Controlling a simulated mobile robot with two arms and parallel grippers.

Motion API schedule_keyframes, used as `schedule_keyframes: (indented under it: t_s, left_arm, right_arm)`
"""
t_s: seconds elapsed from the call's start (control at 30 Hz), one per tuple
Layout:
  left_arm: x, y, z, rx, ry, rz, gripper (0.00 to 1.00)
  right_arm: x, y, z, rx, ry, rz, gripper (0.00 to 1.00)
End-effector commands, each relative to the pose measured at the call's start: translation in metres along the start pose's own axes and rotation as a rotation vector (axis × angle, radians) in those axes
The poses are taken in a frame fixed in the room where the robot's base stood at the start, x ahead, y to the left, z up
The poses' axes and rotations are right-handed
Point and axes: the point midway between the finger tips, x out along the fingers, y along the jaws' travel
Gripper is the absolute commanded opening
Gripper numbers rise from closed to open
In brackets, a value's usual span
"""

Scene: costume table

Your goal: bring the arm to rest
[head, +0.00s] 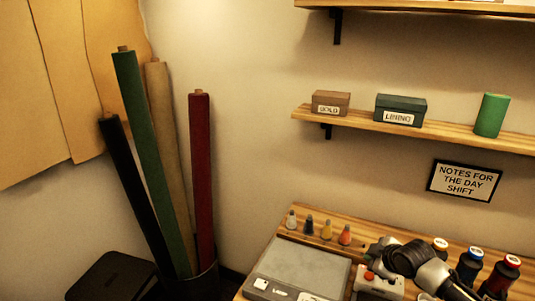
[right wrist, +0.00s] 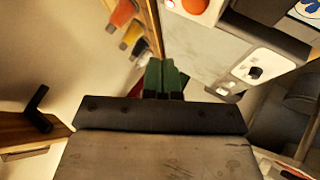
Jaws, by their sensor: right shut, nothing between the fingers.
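My right arm (head: 432,272) comes in from the lower right of the head view, over the work table (head: 310,220). Its right gripper (head: 376,250) is above the table, near a grey box with a red button (head: 378,283). In the right wrist view the two green-tipped fingers (right wrist: 163,76) are together with nothing between them. My left gripper is in neither view.
Small coloured cones (head: 326,229) stand along the table's back. Thread spools (head: 470,263) stand at the right, close to my arm. A grey slab (head: 300,268) lies left of the gripper. A shelf (head: 450,134) with boxes hangs above. Fabric rolls (head: 200,170) stand left.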

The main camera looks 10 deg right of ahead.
Motion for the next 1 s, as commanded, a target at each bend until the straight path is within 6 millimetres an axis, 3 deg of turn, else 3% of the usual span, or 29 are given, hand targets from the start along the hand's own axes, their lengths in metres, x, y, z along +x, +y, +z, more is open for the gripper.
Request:
schedule_keyframes:
  t_s: [0.13,0.2,0.3,0.4,0.6,1.0]
  left_arm:
    - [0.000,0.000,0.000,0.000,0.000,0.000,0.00]
    - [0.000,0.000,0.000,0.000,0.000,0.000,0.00]
    - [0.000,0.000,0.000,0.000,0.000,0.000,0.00]
    - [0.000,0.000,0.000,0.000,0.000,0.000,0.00]
    - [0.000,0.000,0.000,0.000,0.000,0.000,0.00]
    - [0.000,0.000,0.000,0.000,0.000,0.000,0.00]
  right_arm:
    - [0.006,-0.079,-0.013,0.023,-0.004,-0.104,0.00]
    - [0.001,-0.131,-0.021,0.053,-0.015,-0.163,0.00]
    - [-0.022,-0.204,-0.028,0.134,-0.050,-0.233,0.00]
    - [-0.054,-0.255,-0.028,0.245,-0.107,-0.260,0.00]
    - [-0.107,-0.298,-0.014,0.435,-0.222,-0.247,0.00]
    - [-0.186,-0.328,0.019,0.715,-0.429,-0.167,0.00]
